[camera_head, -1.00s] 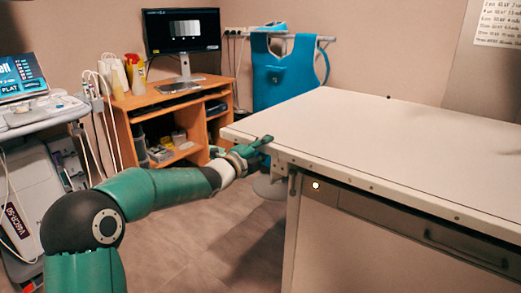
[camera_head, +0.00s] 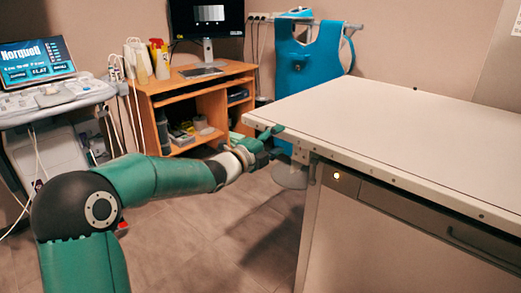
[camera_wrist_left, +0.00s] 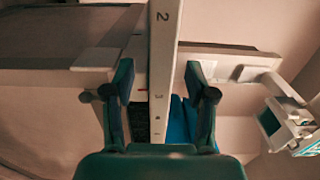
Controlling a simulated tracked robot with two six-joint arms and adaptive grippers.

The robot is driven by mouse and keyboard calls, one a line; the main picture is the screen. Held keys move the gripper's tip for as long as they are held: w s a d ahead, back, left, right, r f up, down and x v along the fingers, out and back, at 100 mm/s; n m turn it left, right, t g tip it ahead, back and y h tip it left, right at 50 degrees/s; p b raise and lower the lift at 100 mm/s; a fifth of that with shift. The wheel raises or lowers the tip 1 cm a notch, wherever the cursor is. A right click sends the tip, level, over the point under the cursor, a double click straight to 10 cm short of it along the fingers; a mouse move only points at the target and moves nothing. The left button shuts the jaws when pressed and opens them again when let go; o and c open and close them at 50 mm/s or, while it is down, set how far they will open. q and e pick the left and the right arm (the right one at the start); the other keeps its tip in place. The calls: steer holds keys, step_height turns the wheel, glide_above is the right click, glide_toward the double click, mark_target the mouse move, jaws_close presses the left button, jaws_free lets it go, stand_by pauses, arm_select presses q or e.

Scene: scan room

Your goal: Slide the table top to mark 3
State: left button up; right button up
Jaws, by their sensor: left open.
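The white table top (camera_head: 400,120) lies on the table at the right in the head view, its near-left corner pointing towards my arm. My left gripper (camera_head: 265,143) is at the front edge close to that corner, with one finger above the edge. In the left wrist view the open fingers of my left gripper (camera_wrist_left: 158,85) stand on either side of a pale strip (camera_wrist_left: 161,55). The strip carries a "2" and, between the fingers, what looks like a "3". I cannot tell whether either finger touches it. My right gripper is not in view.
A table base (camera_head: 390,235) with a drawer and a small lit lamp (camera_head: 337,175) is under the top. A wooden desk (camera_head: 190,90) with a monitor (camera_head: 206,17) stands behind. A blue apron (camera_head: 305,60) hangs behind the table. An ultrasound cart (camera_head: 55,98) is at the left.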

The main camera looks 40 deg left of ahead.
arm_select(q)
steer(key=s, duration=0.7)
steer(key=shift+s+a, duration=0.2)
steer(key=shift+a, duration=0.05)
